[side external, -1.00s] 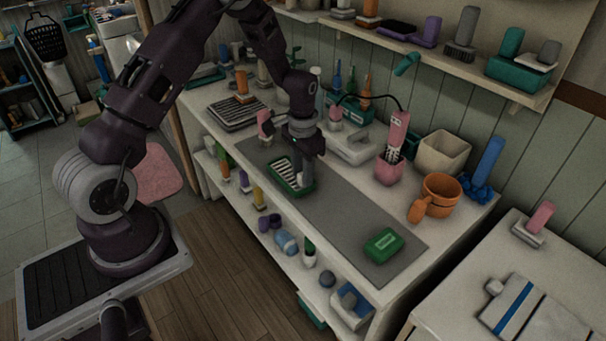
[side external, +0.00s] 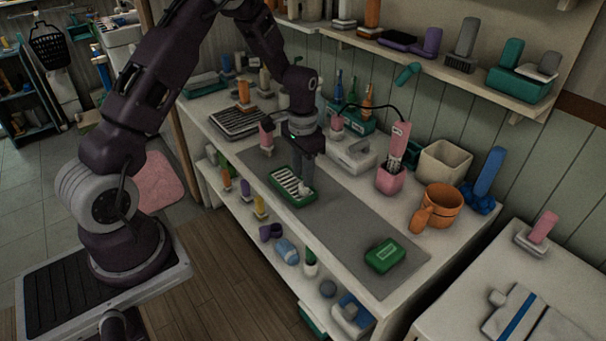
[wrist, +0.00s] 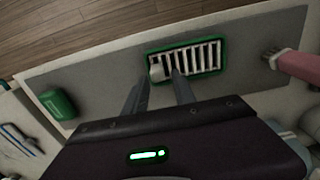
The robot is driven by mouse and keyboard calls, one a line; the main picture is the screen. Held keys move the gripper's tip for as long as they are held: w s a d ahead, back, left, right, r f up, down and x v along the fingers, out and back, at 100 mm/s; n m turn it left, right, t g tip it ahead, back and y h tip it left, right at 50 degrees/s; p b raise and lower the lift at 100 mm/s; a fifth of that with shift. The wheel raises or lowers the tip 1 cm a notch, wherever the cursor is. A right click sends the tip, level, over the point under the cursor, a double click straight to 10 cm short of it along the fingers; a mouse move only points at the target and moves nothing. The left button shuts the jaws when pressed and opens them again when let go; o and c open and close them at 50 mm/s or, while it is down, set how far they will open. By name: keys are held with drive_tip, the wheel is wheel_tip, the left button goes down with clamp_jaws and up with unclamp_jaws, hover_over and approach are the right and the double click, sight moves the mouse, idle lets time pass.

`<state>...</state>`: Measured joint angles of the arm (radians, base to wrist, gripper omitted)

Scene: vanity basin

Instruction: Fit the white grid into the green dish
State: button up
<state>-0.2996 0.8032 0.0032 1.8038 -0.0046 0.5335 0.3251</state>
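The green dish (side external: 296,204) lies on the grey mat, and the white grid (side external: 287,182) lies inside its rim. In the wrist view the grid's pale slats (wrist: 200,57) run across the green dish (wrist: 224,64). A white knob (wrist: 157,72) stands at the grid's left end there, and it also shows in the side view (side external: 305,189). My gripper (wrist: 160,80) is open, its two fingers apart on either side of the knob, with no visible grip on it. In the side view my gripper (side external: 304,182) is just above the knob end of the dish. I cannot tell whether the grid sits fully flat.
A green box (side external: 385,254) lies at the mat's near right end. A pink cup (side external: 390,180) holding a pink device, an orange mug (side external: 442,200) and a cream pot (side external: 443,158) stand behind the mat. The mat (side external: 345,222) between dish and box is clear.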

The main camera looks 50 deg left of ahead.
drive_tip(key=shift+a+r, duration=0.15)
drive_tip(key=shift+r, duration=0.55)
drive_tip(key=shift+a+r, duration=0.1)
drive_tip(key=shift+r, duration=0.55)
drive_tip(key=o, duration=0.6)
drive_tip(key=shift+c, duration=0.2)
wheel_tip(320, 180, up, 7)
